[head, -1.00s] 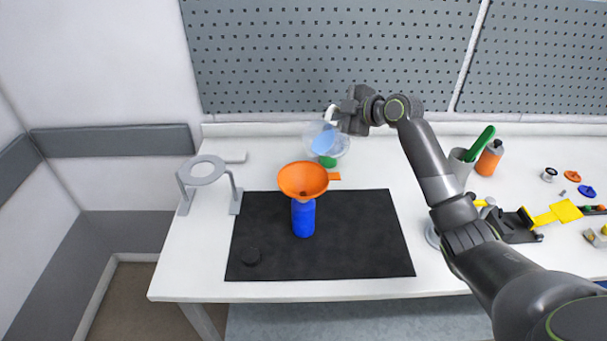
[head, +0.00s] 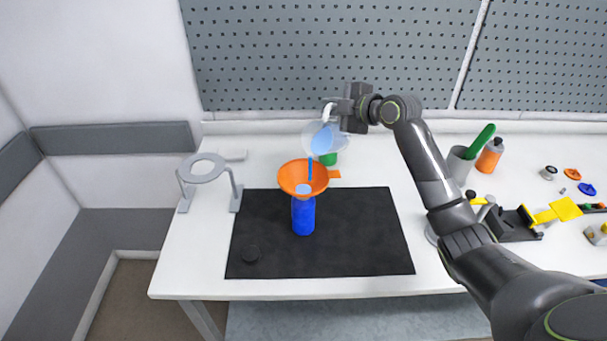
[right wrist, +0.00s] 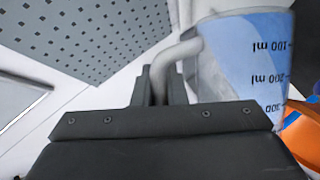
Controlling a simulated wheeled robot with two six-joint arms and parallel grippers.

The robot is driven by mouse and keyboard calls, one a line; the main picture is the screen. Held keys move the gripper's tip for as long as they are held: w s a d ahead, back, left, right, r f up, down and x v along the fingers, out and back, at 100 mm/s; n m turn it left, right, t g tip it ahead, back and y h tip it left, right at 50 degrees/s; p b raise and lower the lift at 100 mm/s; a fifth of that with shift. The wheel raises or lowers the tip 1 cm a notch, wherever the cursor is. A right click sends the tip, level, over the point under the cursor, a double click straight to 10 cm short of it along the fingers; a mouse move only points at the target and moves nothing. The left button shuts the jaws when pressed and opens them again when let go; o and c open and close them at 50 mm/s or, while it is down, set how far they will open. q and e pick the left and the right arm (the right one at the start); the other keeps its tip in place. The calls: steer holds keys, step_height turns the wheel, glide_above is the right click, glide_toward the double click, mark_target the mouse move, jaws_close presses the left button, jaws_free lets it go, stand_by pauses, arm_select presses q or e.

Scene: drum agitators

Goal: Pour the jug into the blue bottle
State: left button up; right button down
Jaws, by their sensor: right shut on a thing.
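The clear jug (head: 321,137) with blue liquid is tilted above and behind the orange funnel (head: 289,178). A blue stream runs from the jug into the funnel, where light blue liquid shows. The funnel sits in the mouth of the blue bottle (head: 303,217), which stands upright on the black mat (head: 360,245). My right gripper (head: 338,113) is shut on the jug's handle. In the right wrist view the handle (right wrist: 185,50) is between the fingers, beside the jug's marked wall (right wrist: 240,60). My left gripper is not in view.
At right are a grey cup with a green handle (head: 482,142), an orange bottle (head: 490,158) and small parts. A pegboard (head: 330,50) stands behind.

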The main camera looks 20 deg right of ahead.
steer(key=shift+s+a+r, duration=0.15)
steer(key=shift+s, duration=0.05)
stand_by(0.6)
steer(key=shift+s+a+r+n+t+h, duration=0.2)
steer(key=shift+a+r+n+t, duration=0.05)
steer(key=shift+r+n, duration=0.2)
steer(key=shift+s+a+r+n+t+h, duration=0.2)
steer(key=shift+a+r+n+t, duration=0.05)
steer(key=shift+r+n, duration=0.2)
stand_by(1.1)
steer(key=shift+s+a+r+n+t, duration=0.15)
steer(key=shift+s+a+r+n, duration=0.15)
steer(key=shift+s+a, duration=0.15)
steer(key=shift+s+a+r+n+t, duration=0.15)
steer(key=shift+s+a+r+n, duration=0.15)
steer(key=shift+a, duration=0.25)
stand_by(0.4)
steer(key=shift+s+a, duration=0.2)
steer(key=shift+s+a+r+n+t+b, duration=0.3)
steer(key=shift+a+r+b, duration=0.05)
steer(key=shift+b, duration=0.1)
